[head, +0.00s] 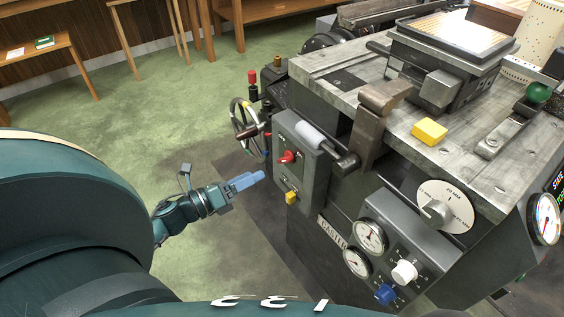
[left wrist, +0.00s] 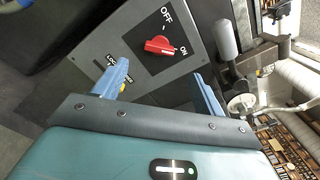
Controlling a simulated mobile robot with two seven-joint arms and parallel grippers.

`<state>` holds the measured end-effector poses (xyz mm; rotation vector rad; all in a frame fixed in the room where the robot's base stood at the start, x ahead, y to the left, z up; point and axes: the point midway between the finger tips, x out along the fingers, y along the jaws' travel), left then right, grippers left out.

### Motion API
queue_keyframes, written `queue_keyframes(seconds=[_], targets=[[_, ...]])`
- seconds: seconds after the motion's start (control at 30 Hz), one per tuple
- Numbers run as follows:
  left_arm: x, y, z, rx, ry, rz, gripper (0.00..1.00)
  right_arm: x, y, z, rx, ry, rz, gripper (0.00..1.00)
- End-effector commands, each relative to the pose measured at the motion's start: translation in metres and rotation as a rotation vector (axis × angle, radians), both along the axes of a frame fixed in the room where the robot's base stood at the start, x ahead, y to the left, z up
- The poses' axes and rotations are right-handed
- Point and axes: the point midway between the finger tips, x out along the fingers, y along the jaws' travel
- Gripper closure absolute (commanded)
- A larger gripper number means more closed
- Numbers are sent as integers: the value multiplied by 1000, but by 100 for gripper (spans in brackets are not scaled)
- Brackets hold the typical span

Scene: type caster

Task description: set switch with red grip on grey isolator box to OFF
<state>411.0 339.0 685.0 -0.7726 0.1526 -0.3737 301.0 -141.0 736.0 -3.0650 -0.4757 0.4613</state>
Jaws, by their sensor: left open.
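The grey isolator box (head: 314,172) is on the near left corner of the machine. Its dark panel carries the switch with the red grip (head: 289,157). In the left wrist view the red grip (left wrist: 159,45) lies with one end towards the ON label, and the OFF label is above it. My left gripper (head: 262,177) is to the left of the box, its blue fingers pointing at the panel. In the left wrist view the fingers (left wrist: 161,71) are open and empty, with the red grip beyond the gap between them. My right gripper is not in view.
A yellow knob (head: 291,197) sits low on the box; the left finger partly covers it in the left wrist view. A light grey cylindrical handle (head: 311,135) projects beside the box. A handwheel (head: 243,118) stands behind it. Green floor left of the machine is clear.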

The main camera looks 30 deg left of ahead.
Motion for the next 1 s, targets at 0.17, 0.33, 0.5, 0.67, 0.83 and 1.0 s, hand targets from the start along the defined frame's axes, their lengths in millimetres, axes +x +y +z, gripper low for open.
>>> queue_keyframes(seconds=[0.17, 0.33, 0.5, 0.67, 0.83, 1.0], targets=[[38, -15, 1, 1, -3, -1, 29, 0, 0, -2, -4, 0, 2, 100], [66, -27, 1, -2, -2, -1, 29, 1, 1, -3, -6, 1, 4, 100], [82, -34, 0, -2, 1, 0, 29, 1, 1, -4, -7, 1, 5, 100], [87, -36, 0, -2, 1, 1, 29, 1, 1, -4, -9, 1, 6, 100], [87, -36, 0, -2, 2, 1, 29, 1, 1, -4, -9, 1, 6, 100], [87, -36, 0, -3, 2, 1, 39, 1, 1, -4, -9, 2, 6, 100]])
